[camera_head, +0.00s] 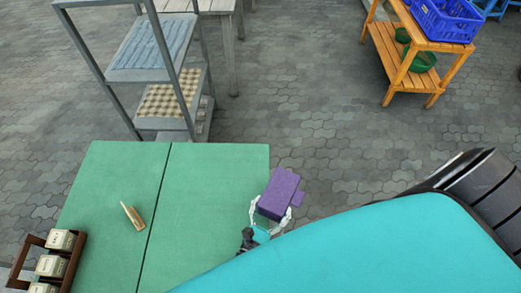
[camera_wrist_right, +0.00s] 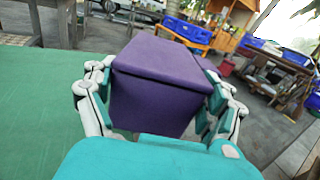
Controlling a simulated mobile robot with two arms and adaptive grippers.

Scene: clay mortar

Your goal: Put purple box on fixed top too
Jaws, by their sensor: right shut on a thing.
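A purple box (camera_head: 279,193) is held between the white fingers of my right gripper (camera_head: 270,214), by the right edge of the green table top (camera_head: 205,185). In the right wrist view the purple box (camera_wrist_right: 160,85) fills the middle, with the fingers of my right gripper (camera_wrist_right: 160,100) against its left and right sides. The box looks raised above the table level, but its exact height is hard to tell. My left gripper is not in view. I cannot tell which surface the fixed top is.
A small wooden piece (camera_head: 132,216) lies on the green top's left part. A brown rack with several jars (camera_head: 60,240) stands at its left edge. A grey metal shelf (camera_head: 145,50) stands behind. A wooden stand (camera_head: 385,50) with a blue crate (camera_head: 445,20) is far right.

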